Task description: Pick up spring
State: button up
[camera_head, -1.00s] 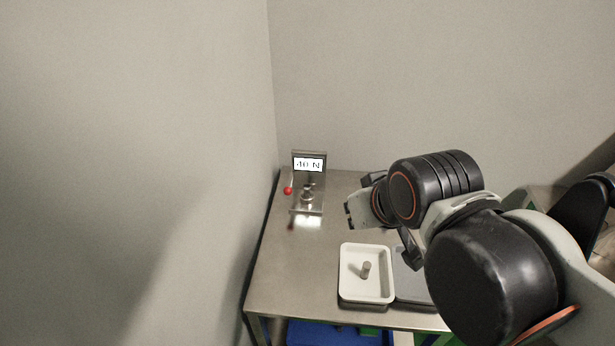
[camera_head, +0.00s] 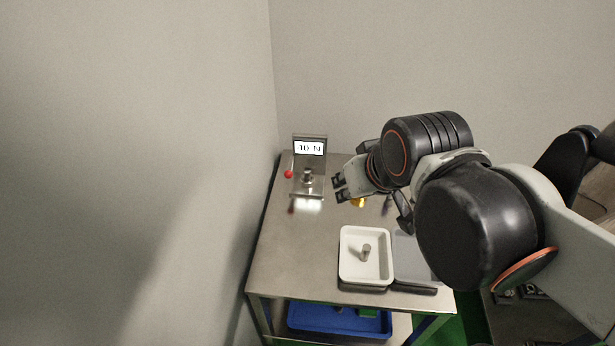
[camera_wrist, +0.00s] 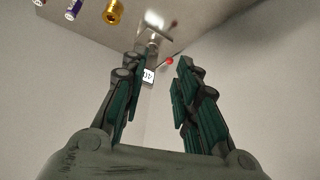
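A small metal piece (camera_head: 308,175), possibly the spring, stands upright on the plate of a tester (camera_head: 310,148) with a lit display. It is too small to identify surely. A short grey cylinder (camera_head: 366,252) stands in a white tray (camera_head: 345,272); I cannot tell whether it is a spring. My gripper (camera_head: 338,188) is to the right of the tester and apart from it. In the wrist view my gripper (camera_wrist: 158,62) is open and empty, with the tester's display (camera_wrist: 148,76) beyond the fingers.
A red ball knob (camera_head: 288,174) sits left of the tester. A gold part (camera_wrist: 114,12) and a purple-and-white part (camera_wrist: 74,8) lie on the steel table (camera_head: 275,265). A grey tray (camera_head: 410,262) adjoins the white one. Walls stand left and behind. A blue bin (camera_head: 300,318) is below.

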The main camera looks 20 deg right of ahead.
jog(key=w, duration=0.7)
jog(key=n+g+y, duration=0.1)
jog(key=n+g, duration=0.2)
send_over(308, 171)
jog(key=s, duration=0.2)
jog(key=f, duration=1.3)
jog(key=d+f, duration=0.1)
jog(key=f, duration=0.6)
jog(key=shift+w, duration=0.15)
jog(key=shift+b+x, duration=1.35)
jog(key=shift+x, duration=1.3)
jog(key=shift+a+r, duration=0.15)
jog(key=shift+a, duration=0.05)
grip_shut()
